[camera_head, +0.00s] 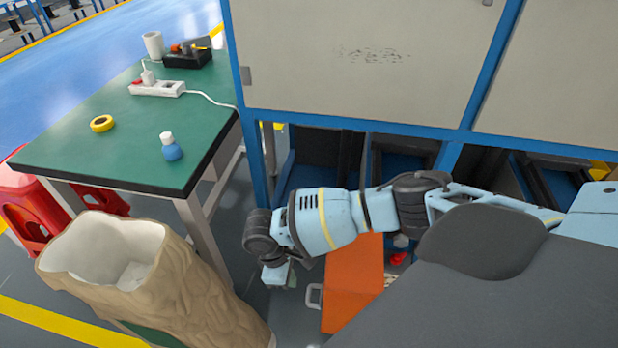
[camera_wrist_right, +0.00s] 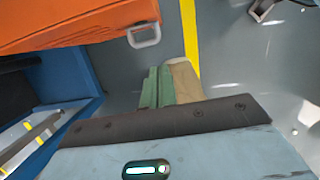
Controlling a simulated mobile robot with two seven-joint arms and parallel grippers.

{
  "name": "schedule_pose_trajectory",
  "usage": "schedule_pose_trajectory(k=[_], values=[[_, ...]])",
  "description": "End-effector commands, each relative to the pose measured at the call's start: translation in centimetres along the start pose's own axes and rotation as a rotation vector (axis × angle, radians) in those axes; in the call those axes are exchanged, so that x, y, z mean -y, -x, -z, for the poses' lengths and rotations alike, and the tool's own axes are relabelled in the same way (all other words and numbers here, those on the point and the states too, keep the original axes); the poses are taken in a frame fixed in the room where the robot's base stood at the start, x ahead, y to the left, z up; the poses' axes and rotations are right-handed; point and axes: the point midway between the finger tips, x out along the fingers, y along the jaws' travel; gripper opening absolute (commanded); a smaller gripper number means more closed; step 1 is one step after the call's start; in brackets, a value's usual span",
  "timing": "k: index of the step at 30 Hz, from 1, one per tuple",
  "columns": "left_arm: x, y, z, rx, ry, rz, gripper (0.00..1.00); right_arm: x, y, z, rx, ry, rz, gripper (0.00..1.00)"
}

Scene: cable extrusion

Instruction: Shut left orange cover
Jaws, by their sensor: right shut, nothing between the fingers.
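The orange cover (camera_head: 350,275) is a flat panel low in front of the blue-framed cabinet, with a pale handle (camera_head: 314,296) on its left edge. An open space with small red and white items shows just right of it. In the right wrist view the orange cover (camera_wrist_right: 70,20) fills the upper left, its handle (camera_wrist_right: 146,36) hanging below its edge. My right gripper (camera_head: 288,276) is left of the cover, apart from the handle. Its greenish fingers (camera_wrist_right: 158,88) are shut and empty, below the handle in the wrist view. My left gripper is not in view.
A green-topped table (camera_head: 110,150) with a power strip (camera_head: 157,88), yellow tape (camera_head: 102,123) and blue bottle (camera_head: 170,150) stands at left. A large beige sack-like bin (camera_head: 190,295) stands close left of my gripper. The cabinet (camera_head: 360,60) rises behind.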

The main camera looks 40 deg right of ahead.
Motion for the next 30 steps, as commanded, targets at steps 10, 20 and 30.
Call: schedule_pose_trajectory(k=[10,20,30], values=[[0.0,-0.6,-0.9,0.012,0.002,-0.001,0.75,0.2,-4.4,0.0,0.002,0.002,0.002,0.00],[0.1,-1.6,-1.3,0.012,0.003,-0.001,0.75,0.2,-10.5,0.1,0.001,0.002,0.001,0.00],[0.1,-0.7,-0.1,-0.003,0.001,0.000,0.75,0.0,-10.8,-3.6,-0.003,0.001,0.000,0.00]])
